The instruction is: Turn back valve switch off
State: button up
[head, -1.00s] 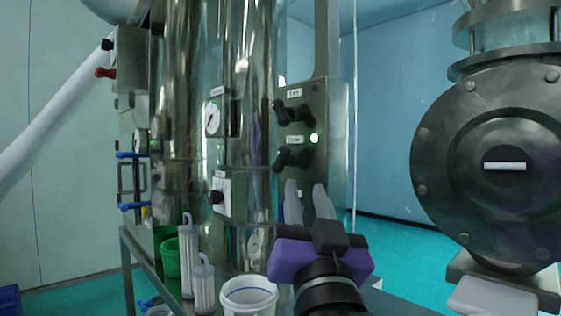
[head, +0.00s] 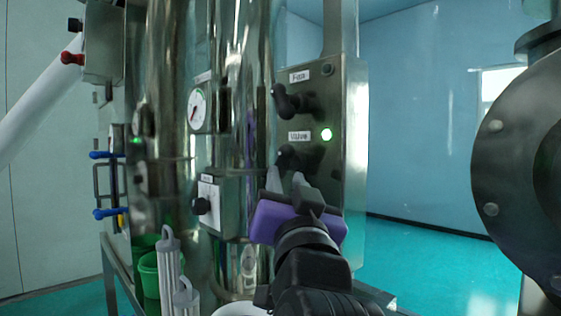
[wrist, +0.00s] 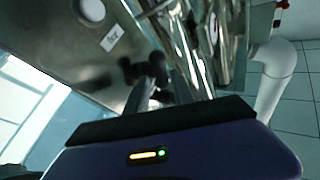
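The valve switch is a black knob (head: 290,158) under the "VALVE" label on a steel control box (head: 345,190). The wrist view shows the dark knob (wrist: 155,68) just past the fingers (wrist: 141,96). The fingertips overlap the knob's lower part in the head view; I cannot tell whether they touch it.
A second black knob (head: 285,101) sits above on the same box. A gauge (head: 198,108) and a small switch box (head: 210,203) are to the left. A large dark flanged machine (head: 515,165) stands at right. Green and white containers are below left.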

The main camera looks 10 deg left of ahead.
aim_at(283, 165)
jog(key=p+x, duration=0.1)
jog(key=x, duration=0.6)
jog(key=shift+d, duration=0.1)
grip_shut()
